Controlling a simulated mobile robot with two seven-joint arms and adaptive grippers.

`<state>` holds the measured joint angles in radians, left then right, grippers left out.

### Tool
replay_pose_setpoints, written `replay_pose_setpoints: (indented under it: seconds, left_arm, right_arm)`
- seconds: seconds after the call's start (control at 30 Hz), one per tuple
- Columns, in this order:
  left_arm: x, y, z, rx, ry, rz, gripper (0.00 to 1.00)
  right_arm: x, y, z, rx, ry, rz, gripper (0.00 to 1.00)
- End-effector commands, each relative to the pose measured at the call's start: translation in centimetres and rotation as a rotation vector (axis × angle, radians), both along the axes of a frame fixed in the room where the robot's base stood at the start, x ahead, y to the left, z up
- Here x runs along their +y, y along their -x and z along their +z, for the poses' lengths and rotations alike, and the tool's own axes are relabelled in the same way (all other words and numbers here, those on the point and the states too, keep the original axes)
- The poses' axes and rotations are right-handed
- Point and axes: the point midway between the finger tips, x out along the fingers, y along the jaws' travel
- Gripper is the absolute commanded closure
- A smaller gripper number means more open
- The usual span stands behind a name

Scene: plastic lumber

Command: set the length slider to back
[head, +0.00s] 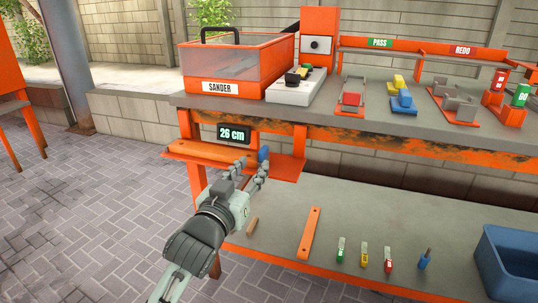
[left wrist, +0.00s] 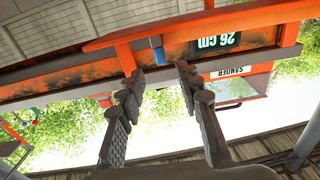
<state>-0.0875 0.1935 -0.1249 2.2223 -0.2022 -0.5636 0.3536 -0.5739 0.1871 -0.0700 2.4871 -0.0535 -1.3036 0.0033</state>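The length slider is a small blue knob (head: 263,154) at the right end of an orange rail (head: 208,152) on the workbench's left front. A display (head: 234,134) above the rail reads 26 cm. My left gripper (head: 257,174) is just below and in front of the knob. In the left wrist view, which looks upside down, the blue knob (left wrist: 157,47) shows beyond the gap between the spread fingers of the left gripper (left wrist: 160,78). The fingers are open, and nothing is between them; they look apart from the knob. My right gripper is not in view.
The bench top (head: 340,118) holds a clear-sided SANDER box (head: 238,65), a grey device (head: 297,86) and several coloured parts. The lower shelf (head: 330,215) carries an orange bar (head: 310,234), small tags and a blue bin (head: 505,265). Paved floor lies open at left.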

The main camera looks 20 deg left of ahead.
Motion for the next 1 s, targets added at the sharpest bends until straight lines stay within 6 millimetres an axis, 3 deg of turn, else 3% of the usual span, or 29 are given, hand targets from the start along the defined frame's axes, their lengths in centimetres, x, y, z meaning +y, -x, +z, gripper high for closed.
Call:
replay_pose_setpoints:
  seconds: [0.4,0.8,1.0]
  left_arm:
    - [-0.2,-6.2,-0.1,0.003,-0.002,0.000,0.66]
    - [-0.2,-7.1,-0.1,0.004,-0.001,0.000,0.66]
    - [-0.2,-7.0,-0.1,0.004,-0.002,0.000,0.90]
  right_arm:
    - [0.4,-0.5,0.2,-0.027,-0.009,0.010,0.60]
    - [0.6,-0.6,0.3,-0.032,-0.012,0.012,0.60]
    - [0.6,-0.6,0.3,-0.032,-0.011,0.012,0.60]
